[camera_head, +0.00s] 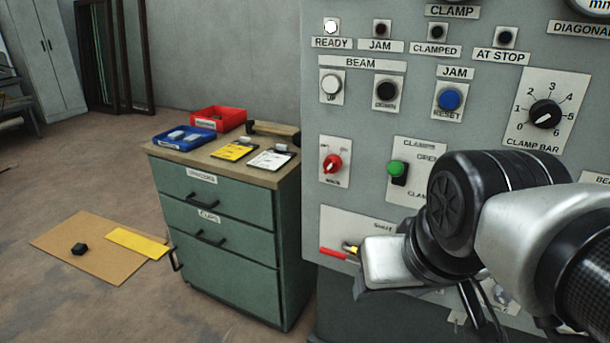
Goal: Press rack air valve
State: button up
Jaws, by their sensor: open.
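A valve with a red lever (333,254) and a small brass-coloured body (350,247) sits on a light plate (340,226) low on the grey control panel. The lever lies nearly level and points left. Part of a label that seems to read "SHUT" is on the plate. My gripper (357,273) is open, just right of and below the valve, close to the panel. Its pale body and my wrist hide the plate's right side. Its fingertips show only partly, and I cannot tell whether they touch the valve.
The grey control panel (420,85) carries a red knob (333,163), green switch (397,167), blue reset button (449,99) and dial (545,113). Left stands a green drawer cabinet (225,250) with a red bin (218,119) and blue tray (184,138). Cardboard (75,235) lies on the floor.

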aim_at(333, 253)
jog(key=i+j+z, duration=0.35)
jog(key=j+z, duration=0.15)
jog(key=j, duration=0.2)
jog(key=i+l, duration=0.15)
jog(key=z, duration=0.9)
